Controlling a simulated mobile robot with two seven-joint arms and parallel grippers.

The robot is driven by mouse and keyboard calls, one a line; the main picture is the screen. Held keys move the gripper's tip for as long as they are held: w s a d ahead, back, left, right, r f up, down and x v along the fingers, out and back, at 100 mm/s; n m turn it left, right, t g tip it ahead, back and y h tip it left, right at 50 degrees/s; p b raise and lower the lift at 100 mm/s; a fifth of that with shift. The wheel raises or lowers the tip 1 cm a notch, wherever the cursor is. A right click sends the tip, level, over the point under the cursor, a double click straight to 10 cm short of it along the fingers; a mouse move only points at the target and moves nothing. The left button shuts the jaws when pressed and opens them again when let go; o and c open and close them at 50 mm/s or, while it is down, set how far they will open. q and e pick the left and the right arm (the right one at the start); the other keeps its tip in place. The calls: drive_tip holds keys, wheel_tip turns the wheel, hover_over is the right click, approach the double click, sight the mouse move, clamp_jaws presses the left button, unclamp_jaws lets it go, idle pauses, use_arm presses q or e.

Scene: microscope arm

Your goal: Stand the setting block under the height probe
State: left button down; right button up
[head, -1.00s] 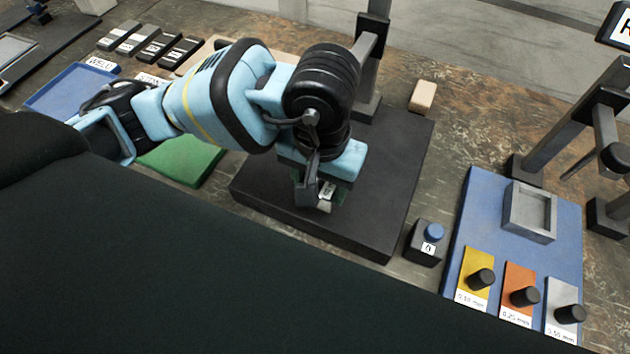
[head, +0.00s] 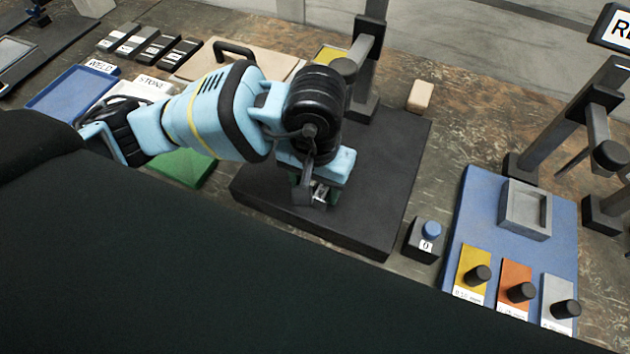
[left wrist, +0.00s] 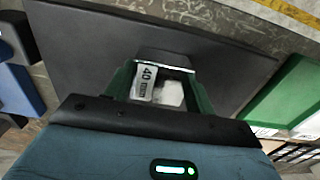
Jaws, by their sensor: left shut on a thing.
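The setting block (left wrist: 160,85) is a small light grey block with a "40" label. It sits between the green fingers of my left gripper (head: 316,194), which is shut on it, above the dark stand base (head: 375,215). In the left wrist view the block shows between the fingers, with the dark base behind it. The stand's column (head: 368,60) rises at the back of the base. My arm covers much of the middle of the stand, and I cannot clearly make out the height probe's tip. I cannot tell whether the block touches the base. My right gripper is not in view.
A small black box with a blue button (head: 431,232) stands right of the base. A blue board (head: 465,220) with a grey square tray (head: 524,212) and coloured knobbed pieces lies further right. A tan block (head: 420,96) lies behind the base. The base's right part is bare.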

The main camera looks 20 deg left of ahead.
sight(315, 184)
use_arm(q)
drive_tip(key=shift+f, duration=0.15)
drive_tip(key=c, duration=0.5)
unclamp_jaws()
wheel_tip(315, 184, up, 12)
drive_tip(key=shift+r, duration=0.2)
